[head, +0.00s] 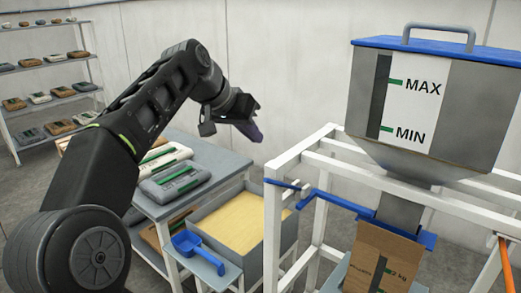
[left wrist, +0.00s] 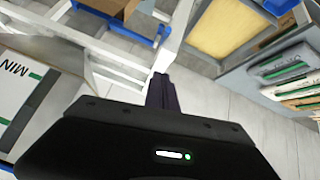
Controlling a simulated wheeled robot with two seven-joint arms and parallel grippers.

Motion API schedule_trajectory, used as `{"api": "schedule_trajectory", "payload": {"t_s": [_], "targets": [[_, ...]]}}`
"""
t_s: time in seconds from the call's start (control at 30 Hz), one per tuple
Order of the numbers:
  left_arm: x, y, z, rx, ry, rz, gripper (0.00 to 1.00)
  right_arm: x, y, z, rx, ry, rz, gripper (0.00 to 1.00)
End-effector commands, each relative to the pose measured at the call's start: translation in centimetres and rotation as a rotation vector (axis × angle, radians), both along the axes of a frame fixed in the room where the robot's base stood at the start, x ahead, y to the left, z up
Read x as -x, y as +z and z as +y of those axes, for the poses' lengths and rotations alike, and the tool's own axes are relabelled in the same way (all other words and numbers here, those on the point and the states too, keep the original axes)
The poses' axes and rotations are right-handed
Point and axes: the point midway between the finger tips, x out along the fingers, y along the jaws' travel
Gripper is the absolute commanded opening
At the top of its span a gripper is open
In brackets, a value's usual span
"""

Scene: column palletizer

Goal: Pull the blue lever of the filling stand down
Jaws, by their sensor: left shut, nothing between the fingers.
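The filling stand (head: 275,225) has a white frame under a grey hopper (head: 470,110) with a blue lid. Its blue lever (head: 283,184) sticks out to the left of the frame at the near left post, roughly level, and a blue bar (head: 340,203) runs from that post toward the hopper outlet. My left gripper (head: 256,134) is shut and empty, in the air above and left of the lever, apart from it. In the left wrist view its closed fingers (left wrist: 161,84) point toward the stand's white frame (left wrist: 172,35). My right gripper is not in view.
A cardboard bag (head: 380,255) is under the hopper outlet. A tray of yellow material (head: 195,222) and a blue scoop (head: 195,248) stand left of the stand. Packed bags (head: 178,180) lie on a grey table, and shelves (head: 50,98) stand far left.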

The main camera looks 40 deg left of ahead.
Motion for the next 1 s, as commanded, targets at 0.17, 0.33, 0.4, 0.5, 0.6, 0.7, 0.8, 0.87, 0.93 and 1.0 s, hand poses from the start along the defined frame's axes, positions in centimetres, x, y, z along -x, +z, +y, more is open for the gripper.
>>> {"api": "schedule_trajectory", "payload": {"t_s": [0.17, 0.33, 0.4, 0.5, 0.6, 0.7, 0.8, 0.87, 0.93, 1.0], "targets": [[-1.3, -1.6, -0.1, 0.001, 0.0, 0.003, 0.0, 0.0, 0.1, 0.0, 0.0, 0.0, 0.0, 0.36], [-3.4, -3.9, -0.2, 0.002, -0.001, 0.004, 0.0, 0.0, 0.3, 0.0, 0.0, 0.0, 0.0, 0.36], [-4.3, -5.1, -0.3, 0.002, -0.002, 0.006, 0.0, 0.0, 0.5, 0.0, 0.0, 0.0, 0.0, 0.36], [-5.7, -6.6, -0.3, 0.001, -0.001, 0.005, 0.0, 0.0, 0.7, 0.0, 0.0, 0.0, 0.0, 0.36], [-5.7, -7.9, -0.5, 0.002, 0.002, 0.001, 0.0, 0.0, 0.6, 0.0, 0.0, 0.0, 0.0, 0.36], [-4.8, -9.1, -0.8, 0.001, 0.001, 0.001, 0.0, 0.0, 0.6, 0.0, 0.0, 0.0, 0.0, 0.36], [-4.3, -9.8, -1.0, 0.001, 0.001, 0.001, 0.0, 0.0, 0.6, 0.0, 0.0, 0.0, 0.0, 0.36], [-4.1, -10.1, -1.0, 0.0, 0.001, 0.0, 0.0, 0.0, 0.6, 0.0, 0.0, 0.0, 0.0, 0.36], [-4.0, -10.3, -1.1, 0.0, 0.001, 0.0, 0.0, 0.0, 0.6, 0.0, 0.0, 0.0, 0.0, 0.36], [-4.0, -10.4, -1.1, 0.0, 0.002, -0.001, 0.0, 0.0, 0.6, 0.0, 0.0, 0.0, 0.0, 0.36]]}}
